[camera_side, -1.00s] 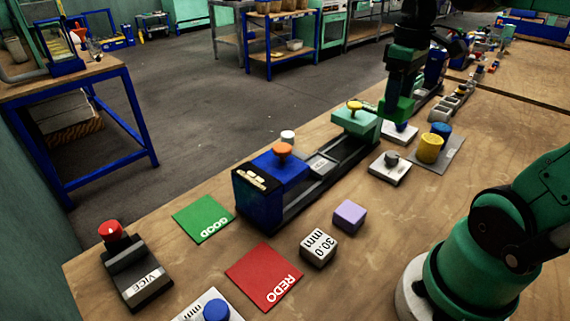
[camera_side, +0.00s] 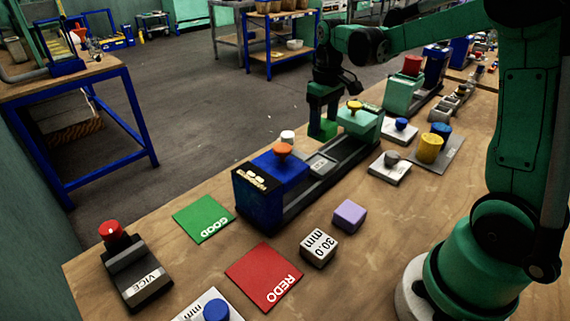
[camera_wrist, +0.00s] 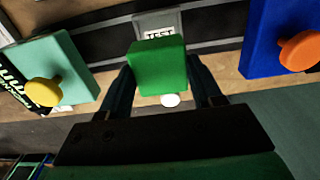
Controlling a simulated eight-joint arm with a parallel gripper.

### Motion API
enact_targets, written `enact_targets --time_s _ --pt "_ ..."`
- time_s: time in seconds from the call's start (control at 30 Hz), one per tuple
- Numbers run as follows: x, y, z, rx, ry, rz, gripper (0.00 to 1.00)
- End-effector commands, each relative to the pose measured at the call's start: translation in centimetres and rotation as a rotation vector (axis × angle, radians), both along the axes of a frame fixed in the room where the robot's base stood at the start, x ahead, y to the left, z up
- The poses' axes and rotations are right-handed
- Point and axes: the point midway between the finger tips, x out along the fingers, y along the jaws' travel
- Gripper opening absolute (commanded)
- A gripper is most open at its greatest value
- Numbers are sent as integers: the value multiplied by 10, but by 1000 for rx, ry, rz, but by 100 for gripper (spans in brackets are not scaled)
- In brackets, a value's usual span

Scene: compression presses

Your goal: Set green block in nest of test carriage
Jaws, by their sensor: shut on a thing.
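In the wrist view the green block (camera_wrist: 160,67) sits between the fingers and covers part of the grey test carriage (camera_wrist: 168,22). The test carriage (camera_side: 320,164) stands on the dark rail between the blue block with an orange knob (camera_side: 283,151) and the light green jaw with a yellow knob (camera_side: 358,117). Its nest looks empty in the side view. The block is apart from the carriage.
A green GOOD mat (camera_side: 203,219) and a red REDO mat (camera_side: 264,277) lie in front. A 30.0 mm cube (camera_side: 319,248) and a purple cube (camera_side: 349,216) stand on the table. A white round piece (camera_side: 287,137) is behind the rail. A yellow cylinder (camera_side: 429,148) stands right.

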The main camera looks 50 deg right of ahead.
Motion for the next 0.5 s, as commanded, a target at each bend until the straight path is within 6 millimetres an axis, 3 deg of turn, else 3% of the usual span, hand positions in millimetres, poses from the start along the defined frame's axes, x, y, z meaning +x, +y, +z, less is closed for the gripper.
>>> enact_targets --time_s 0.27,0.5 --pt "0 0 -2 0 0 0 10" --pt "0 0 -20 0 0 0 10"
